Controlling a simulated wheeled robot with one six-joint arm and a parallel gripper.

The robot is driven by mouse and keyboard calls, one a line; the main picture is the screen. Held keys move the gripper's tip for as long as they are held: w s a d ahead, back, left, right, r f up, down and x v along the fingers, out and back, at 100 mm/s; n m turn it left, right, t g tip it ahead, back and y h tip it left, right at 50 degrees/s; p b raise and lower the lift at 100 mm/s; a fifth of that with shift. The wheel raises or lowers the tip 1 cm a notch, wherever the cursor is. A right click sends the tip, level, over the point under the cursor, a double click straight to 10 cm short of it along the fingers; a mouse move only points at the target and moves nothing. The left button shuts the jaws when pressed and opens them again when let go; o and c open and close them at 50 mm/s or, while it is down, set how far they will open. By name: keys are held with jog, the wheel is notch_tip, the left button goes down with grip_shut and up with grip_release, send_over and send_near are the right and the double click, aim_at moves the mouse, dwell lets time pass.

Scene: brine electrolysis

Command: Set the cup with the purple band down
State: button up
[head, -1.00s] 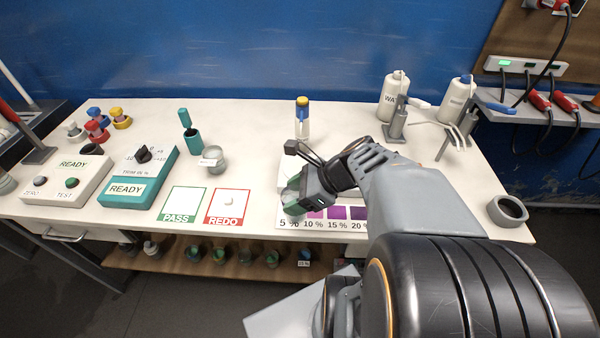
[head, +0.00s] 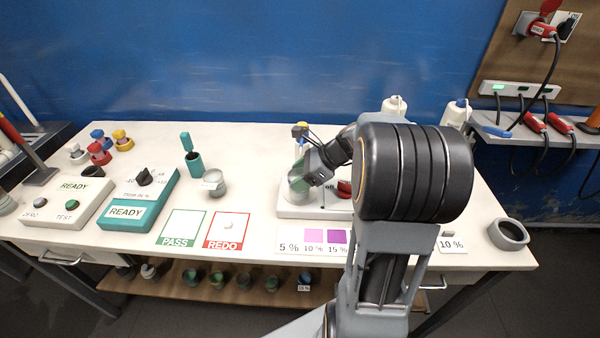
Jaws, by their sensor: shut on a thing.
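My gripper (head: 308,172) is shut on a grey-green translucent cup (head: 296,191) in the head view. The cup looks roughly upright, at the left part of a low white stand (head: 322,212). I cannot tell whether its base touches the stand or hangs just above it. No purple band can be made out on it at this size, and the fingers hide part of its side. My arm covers the right part of the stand.
A colour card (head: 288,236) marked in percent lies in front of the stand. PASS (head: 180,228) and REDO (head: 226,231) cards lie to its left. A grey cup (head: 214,184) stands behind them. A grey ring-shaped holder (head: 508,234) is at the right edge.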

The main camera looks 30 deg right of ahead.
aim_at(300, 173)
jog(key=w, duration=0.1)
jog(key=w+d, duration=0.1)
jog(key=shift+w+d, duration=0.25)
jog(key=shift+w, duration=0.05)
jog(key=shift+s+f, duration=0.1)
jog(key=shift+f, duration=0.65)
jog(key=shift+f, duration=0.2)
jog(key=o, duration=1.1)
